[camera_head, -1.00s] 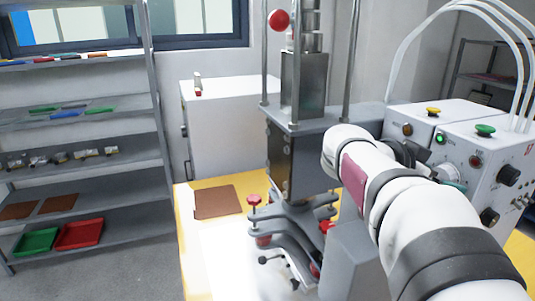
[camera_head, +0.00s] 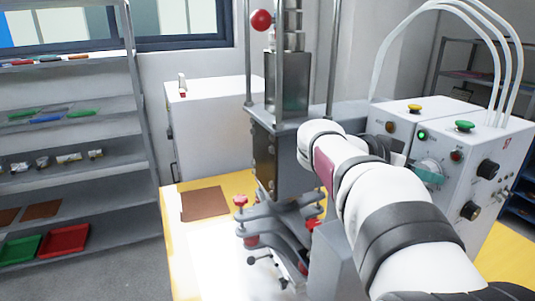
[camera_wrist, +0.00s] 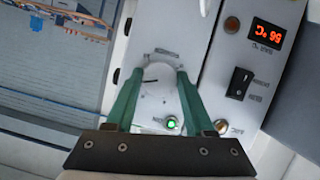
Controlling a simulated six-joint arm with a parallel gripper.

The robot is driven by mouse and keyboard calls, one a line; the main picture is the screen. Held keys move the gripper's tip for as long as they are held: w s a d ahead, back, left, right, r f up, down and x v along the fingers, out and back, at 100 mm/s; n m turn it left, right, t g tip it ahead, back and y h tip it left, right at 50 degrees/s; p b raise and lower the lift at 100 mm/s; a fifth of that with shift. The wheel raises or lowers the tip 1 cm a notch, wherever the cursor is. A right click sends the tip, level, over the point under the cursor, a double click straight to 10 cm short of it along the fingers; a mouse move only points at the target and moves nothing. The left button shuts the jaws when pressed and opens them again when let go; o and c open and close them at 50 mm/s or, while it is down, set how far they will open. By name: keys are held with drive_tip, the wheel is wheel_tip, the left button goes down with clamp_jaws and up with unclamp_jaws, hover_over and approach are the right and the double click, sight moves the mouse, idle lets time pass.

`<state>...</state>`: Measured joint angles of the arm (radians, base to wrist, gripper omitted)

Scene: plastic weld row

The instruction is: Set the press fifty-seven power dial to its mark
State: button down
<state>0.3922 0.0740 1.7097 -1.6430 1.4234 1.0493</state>
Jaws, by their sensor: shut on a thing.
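In the wrist view, a pale round dial (camera_wrist: 158,74) sits on a light grey panel (camera_wrist: 200,60), with a dark line and small marks beside it. My gripper (camera_wrist: 162,72) has its green fingers on either side of this dial, shut on it. The fingers hide its left and right edges. Printed labels are too small to read, so which press this is cannot be told. In the head view, my arm reaches to the white control box (camera_head: 470,145). A teal and pale patch (camera_head: 430,172) shows on its front; fingers and dial are not clearly separable there.
Close to the dial are a lit green lamp (camera_wrist: 171,124), a black rocker switch (camera_wrist: 240,82) and an upside-down red display (camera_wrist: 268,35). The box carries black knobs (camera_head: 488,170) and a green button (camera_head: 465,125). The press column (camera_head: 285,150) stands left of my arm.

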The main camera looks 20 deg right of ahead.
drive_tip(key=shift+w+f+n+g+h, duration=0.1)
drive_tip(key=shift+n+g+h, duration=0.8)
drive_tip(key=shift+n, duration=1.85)
drive_tip(key=shift+w+f+n+g+h, duration=0.1)
drive_tip(key=shift+n+g+h, duration=0.8)
drive_tip(key=shift+n, duration=1.9)
drive_tip(key=shift+f+n+g+h, duration=0.1)
drive_tip(key=shift+n+g+h, duration=0.8)
drive_tip(key=shift+n, duration=1.85)
drive_tip(key=shift+g+y, duration=0.3)
drive_tip(key=shift+c, duration=1.4)
unclamp_jaws()
drive_tip(key=v, duration=1.6)
drive_tip(key=shift+s+d+f, duration=0.1)
